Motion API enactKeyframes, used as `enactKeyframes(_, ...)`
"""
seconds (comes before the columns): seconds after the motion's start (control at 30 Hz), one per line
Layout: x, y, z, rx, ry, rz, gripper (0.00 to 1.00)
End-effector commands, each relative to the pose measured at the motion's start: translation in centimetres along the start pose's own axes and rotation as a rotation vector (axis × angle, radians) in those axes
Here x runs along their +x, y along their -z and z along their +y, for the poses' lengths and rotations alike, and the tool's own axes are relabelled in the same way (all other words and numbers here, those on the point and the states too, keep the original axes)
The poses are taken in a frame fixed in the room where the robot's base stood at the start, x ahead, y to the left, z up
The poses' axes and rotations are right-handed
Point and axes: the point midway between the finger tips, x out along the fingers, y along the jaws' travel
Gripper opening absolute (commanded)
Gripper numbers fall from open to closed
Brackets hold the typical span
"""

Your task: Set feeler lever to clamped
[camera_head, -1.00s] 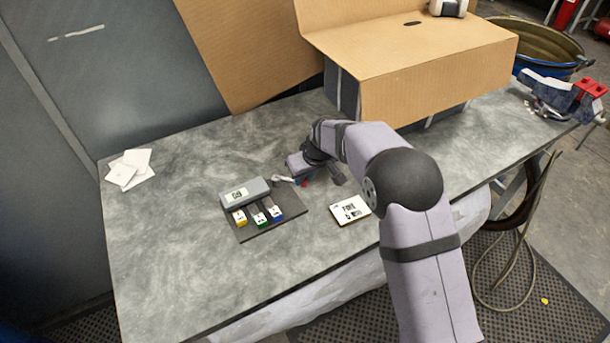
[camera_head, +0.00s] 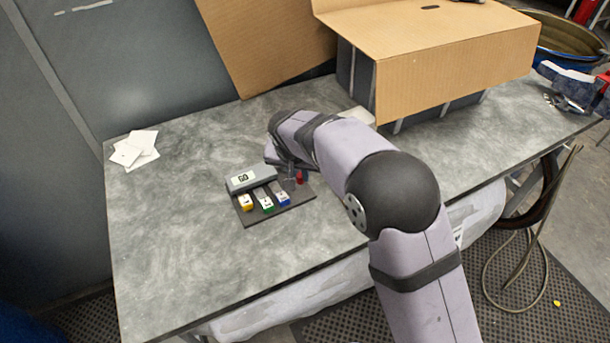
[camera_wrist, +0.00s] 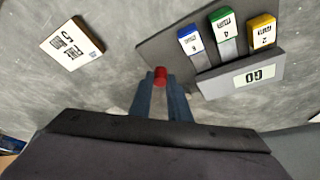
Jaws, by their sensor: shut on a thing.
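The feeler holder is a dark plate with a grey block (camera_head: 250,179) labelled GO. Blue (camera_head: 283,199), green (camera_head: 267,205) and yellow (camera_head: 246,204) tagged feelers stick out from the block. The red knob (camera_head: 299,177) of the lever is at the plate's right side, beside my gripper (camera_head: 293,171). In the wrist view my gripper (camera_wrist: 161,82) has its two fingers at the red knob (camera_wrist: 160,75), shut on it. The block (camera_wrist: 243,76) lies to the right there. The rest of the lever is mostly hidden, so its angle is unclear.
A printed white card or tile (camera_wrist: 72,45) lies left of the plate in the wrist view. White papers (camera_head: 134,149) lie at the table's left. A large cardboard box (camera_head: 420,60) stands behind my arm. The table front is clear.

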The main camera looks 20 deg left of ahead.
Motion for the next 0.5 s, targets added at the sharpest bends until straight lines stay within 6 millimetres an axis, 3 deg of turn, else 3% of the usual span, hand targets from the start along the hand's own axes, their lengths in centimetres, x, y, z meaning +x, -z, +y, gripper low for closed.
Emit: enactKeyframes(0.5, -0.25, -0.62, -0.83, 0.106, -0.042, -0.002, 0.0)
